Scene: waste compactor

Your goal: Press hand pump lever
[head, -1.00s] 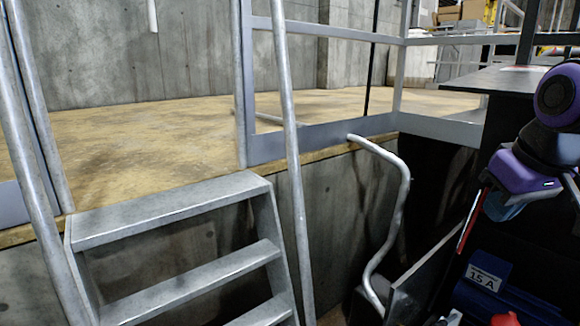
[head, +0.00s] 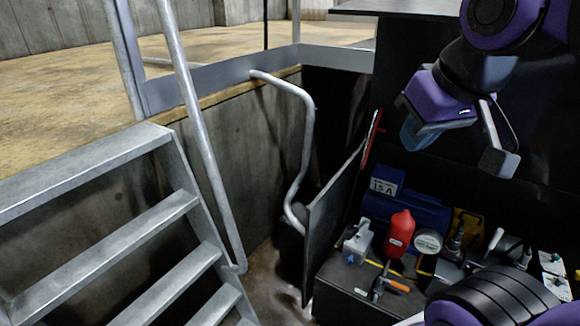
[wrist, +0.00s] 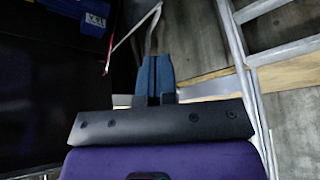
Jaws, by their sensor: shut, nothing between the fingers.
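A long bent silver bar (head: 308,115), which looks like the hand pump lever, rises from a dark base behind a grey plate, beside the concrete wall. Its upper end bends left over the floor edge. My gripper (head: 420,140) is to the right of the bar in the head view, with blue fingers pointing down and touching nothing visible. In the wrist view, the fingers of my gripper (wrist: 153,78) are together and empty. A bent silver rod (wrist: 150,35), probably the same bar, shows beyond the fingertips; the gap cannot be judged.
Metal steps (head: 110,220) and a railing (head: 195,110) stand at left. A tilted grey plate (head: 335,215) is right of the bar's lower end.

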